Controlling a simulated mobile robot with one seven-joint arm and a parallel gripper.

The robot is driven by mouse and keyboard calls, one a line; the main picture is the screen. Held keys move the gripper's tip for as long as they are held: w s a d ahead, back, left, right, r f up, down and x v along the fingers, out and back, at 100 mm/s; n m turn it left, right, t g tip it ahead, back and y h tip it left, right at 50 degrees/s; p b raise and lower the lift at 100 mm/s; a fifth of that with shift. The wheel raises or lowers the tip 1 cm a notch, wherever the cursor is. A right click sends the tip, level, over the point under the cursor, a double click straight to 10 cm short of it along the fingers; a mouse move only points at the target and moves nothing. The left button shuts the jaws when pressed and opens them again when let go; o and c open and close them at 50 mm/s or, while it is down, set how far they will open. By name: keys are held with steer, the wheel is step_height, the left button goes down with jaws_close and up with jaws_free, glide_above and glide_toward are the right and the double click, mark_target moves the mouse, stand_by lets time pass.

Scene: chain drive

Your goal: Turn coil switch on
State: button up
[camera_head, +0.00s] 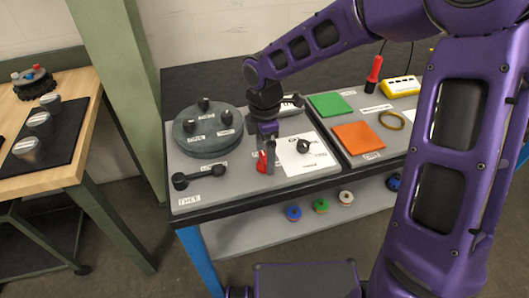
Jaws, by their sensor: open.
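My gripper (267,158) points down over the left part of the grey bench top. Its jaws are open, though the gap between the fingers is hard to see at this size. A small red part (262,163) shows right at the fingers, and I cannot tell whether they touch it. A white sheet (291,166) lies just right of the gripper with a round black knob (304,146) on it. No label reading "coil" is legible, so I cannot tell which part is the coil switch or its position.
A round dark turntable (209,147) with several black knobs stands left of the gripper. A black bar-shaped tool (198,177) lies in front of it. A wooden table (84,89) stands left.

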steer(key=shift+c, duration=0.3)
steer(key=c, duration=1.3)
steer(key=shift+m, duration=0.4)
steer(key=m, duration=0.3)
steer(key=shift+m, duration=0.4)
steer(key=m, duration=0.4)
steer(key=shift+m, duration=0.3)
steer(key=m, duration=0.4)
steer(key=shift+b, duration=0.3)
steer(key=m, duration=0.4)
steer(key=shift+m+b, duration=0.3)
